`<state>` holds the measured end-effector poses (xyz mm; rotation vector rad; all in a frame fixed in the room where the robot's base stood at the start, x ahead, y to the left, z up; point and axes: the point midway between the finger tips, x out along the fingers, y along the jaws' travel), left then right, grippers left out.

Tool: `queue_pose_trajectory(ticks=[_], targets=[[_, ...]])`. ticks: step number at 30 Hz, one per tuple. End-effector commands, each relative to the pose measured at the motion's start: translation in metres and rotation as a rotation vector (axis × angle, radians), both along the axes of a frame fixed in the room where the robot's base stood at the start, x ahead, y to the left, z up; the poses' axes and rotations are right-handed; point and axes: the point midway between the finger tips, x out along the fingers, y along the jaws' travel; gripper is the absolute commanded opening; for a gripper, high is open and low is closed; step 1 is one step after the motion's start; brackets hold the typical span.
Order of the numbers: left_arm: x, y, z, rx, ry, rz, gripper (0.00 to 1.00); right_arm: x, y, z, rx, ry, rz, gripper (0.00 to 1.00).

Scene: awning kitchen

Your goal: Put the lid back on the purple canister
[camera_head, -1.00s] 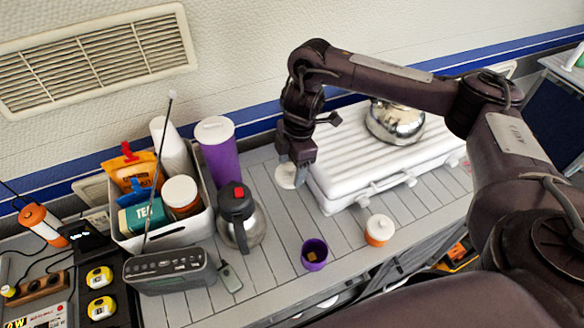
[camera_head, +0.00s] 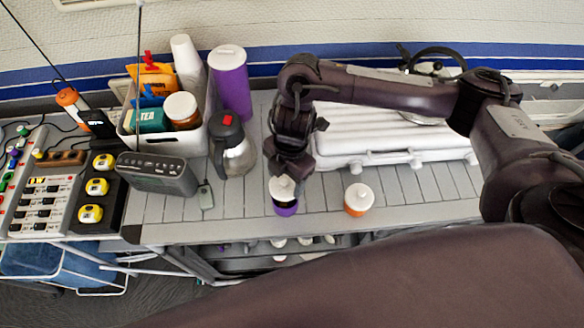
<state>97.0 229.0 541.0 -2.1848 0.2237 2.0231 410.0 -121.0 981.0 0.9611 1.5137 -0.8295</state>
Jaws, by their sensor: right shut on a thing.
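The small purple canister (camera_head: 287,210) stands upright on the grey slatted counter, near its front edge. A white round lid with a knob (camera_head: 282,188) is right above it and hides most of its mouth. My right gripper (camera_head: 291,176) points down from behind and is shut on the lid. I cannot tell whether the lid touches the canister's rim. My left gripper is not in view.
An orange canister with a white lid (camera_head: 358,200) stands to the right. A glass jug with a dark top (camera_head: 234,150), a radio (camera_head: 157,174) and a tall purple tumbler (camera_head: 231,88) are to the left. A white ribbed case (camera_head: 385,140) lies behind.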

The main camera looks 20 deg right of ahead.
Motion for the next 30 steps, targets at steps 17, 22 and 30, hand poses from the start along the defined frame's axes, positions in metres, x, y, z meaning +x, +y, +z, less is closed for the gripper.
queue_pose_trajectory(ticks=[17,22,30], targets=[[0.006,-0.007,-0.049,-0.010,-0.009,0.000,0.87,0.000,-0.001,-0.050,-0.001,0.002,-0.002,0.44],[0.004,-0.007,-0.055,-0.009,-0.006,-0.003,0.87,0.000,-0.001,-0.059,-0.001,0.001,-0.003,0.44],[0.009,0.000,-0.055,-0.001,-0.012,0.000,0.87,0.000,0.000,-0.060,-0.001,0.001,-0.002,0.44]])
